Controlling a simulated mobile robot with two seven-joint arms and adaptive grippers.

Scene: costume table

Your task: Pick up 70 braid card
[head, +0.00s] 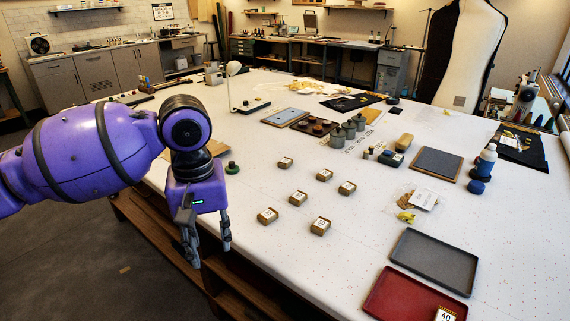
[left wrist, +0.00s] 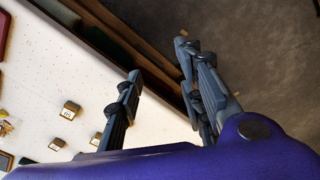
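Several small brown braid cards with white number labels lie on the white table, among them a front left one (head: 268,215), a front right one (head: 320,225), a middle one (head: 298,198) and a right one (head: 347,188). Their numbers are too small to read surely, so I cannot tell which is 70. Some also show in the left wrist view, one at the upper side (left wrist: 70,110). My left gripper (head: 208,255) is open and empty, pointing down beyond the table's left edge, left of the cards. Its two fingers stand apart in the left wrist view (left wrist: 158,58). My right gripper is out of view.
Grey canisters (head: 337,137), a blue bottle (head: 486,160) and a white lamp (head: 232,69) stand farther back. The table around the cards is clear.

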